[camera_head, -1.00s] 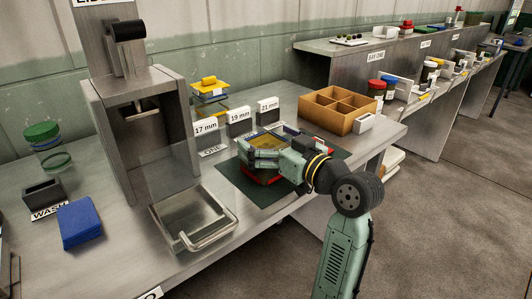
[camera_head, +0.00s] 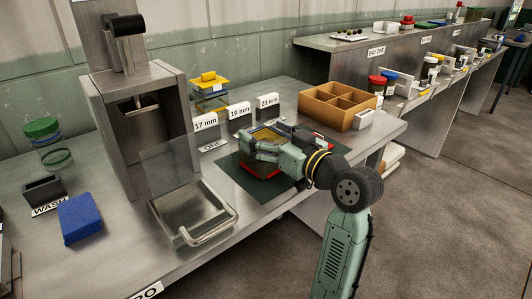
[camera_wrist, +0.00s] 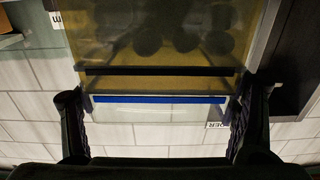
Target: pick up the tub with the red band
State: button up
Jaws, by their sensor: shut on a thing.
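A squarish tub (camera_head: 266,136) with amber contents and some red low on its side is at the dark green mat (camera_head: 238,184), mostly hidden behind my gripper. My gripper (camera_head: 261,151) is shut on this tub, its fingers along the tub's sides. In the wrist view, my gripper's two dark fingers (camera_wrist: 160,105) stand at either side of a clear piece with a blue strip, below a translucent amber surface with dark round shapes. I cannot tell what the blue strip belongs to. Whether the tub touches the mat is hidden.
An orange divided box (camera_head: 338,108) stands behind and right. Size cards (camera_head: 239,113) and a yellow-lidded tub (camera_head: 209,84) stand behind. A steel machine (camera_head: 139,130) with a pan (camera_head: 194,214) is left. A blue block (camera_head: 80,217) lies further left.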

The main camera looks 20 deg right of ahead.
jog(key=c, duration=0.7)
jog(key=shift+r, duration=0.2)
jog(key=s+r+b, duration=0.1)
jog(key=s, duration=0.4)
jog(key=s+r+b, duration=0.1)
jog(key=s+r, duration=0.1)
jog(key=s, duration=0.3)
jog(key=s+a+r+b, duration=0.1)
jog(key=s+b, duration=0.1)
jog(key=s, duration=0.4)
jog(key=shift+a+r, duration=0.1)
jog(key=shift+r, duration=0.2)
